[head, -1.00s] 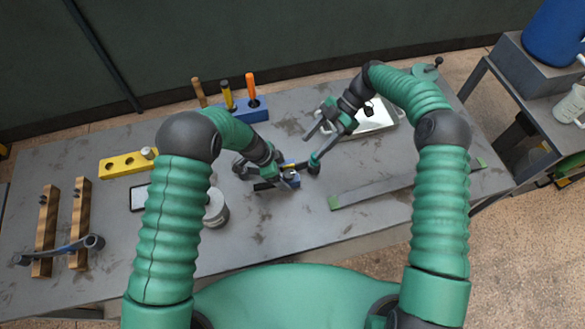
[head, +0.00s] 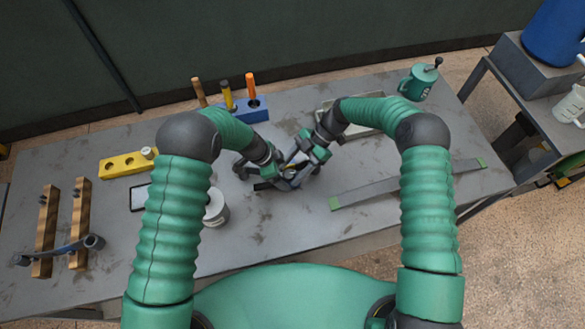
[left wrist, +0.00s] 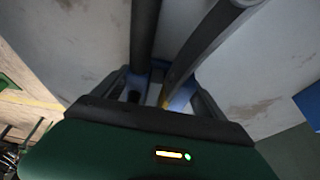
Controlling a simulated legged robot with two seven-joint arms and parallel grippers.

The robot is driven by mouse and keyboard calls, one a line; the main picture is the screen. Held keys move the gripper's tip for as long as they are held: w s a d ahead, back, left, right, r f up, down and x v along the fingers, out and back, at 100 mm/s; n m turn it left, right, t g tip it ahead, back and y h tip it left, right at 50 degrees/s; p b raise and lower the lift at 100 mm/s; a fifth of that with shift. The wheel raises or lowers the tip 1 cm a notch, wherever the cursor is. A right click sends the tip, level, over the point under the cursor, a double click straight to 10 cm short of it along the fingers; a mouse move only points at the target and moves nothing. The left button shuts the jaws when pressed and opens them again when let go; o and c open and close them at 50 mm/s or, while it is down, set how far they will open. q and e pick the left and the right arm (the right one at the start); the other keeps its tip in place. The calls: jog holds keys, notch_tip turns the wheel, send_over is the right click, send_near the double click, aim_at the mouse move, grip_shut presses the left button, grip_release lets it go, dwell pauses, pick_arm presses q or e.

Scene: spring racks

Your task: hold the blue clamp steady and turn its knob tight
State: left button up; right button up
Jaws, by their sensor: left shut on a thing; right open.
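The blue clamp (head: 291,178) is on the grey bench, largely hidden behind my two grippers; a little blue shows between them. In the left wrist view part of the clamp (left wrist: 182,98) shows blue near the fingers, with a yellowish bit beside it. My left gripper (head: 270,182) is shut on the clamp, low at the bench top. My right gripper (head: 291,168) is open, its fingers close above the clamp, reaching in from the right. I cannot make out the knob, nor whether the right fingers touch it.
A blue tool block (head: 248,112), a yellow holed block (head: 124,164) and a white-topped can (head: 216,208) stand around. A grey bar with green ends (head: 400,185) lies at right.

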grip_shut()
jog(key=m+t, duration=0.1)
jog(key=m, duration=0.1)
jog(key=m+t+y, duration=0.1)
jog(key=m+t, duration=0.1)
jog(key=shift+s+d+m, duration=0.1)
jog(key=shift+s+m, duration=0.1)
jog(key=shift+m, duration=0.1)
grip_release()
dwell(0.3)
jog(key=v, duration=1.2)
jog(key=shift+s, duration=0.15)
jog(key=shift+d+f, duration=0.1)
jog(key=shift+d, duration=0.05)
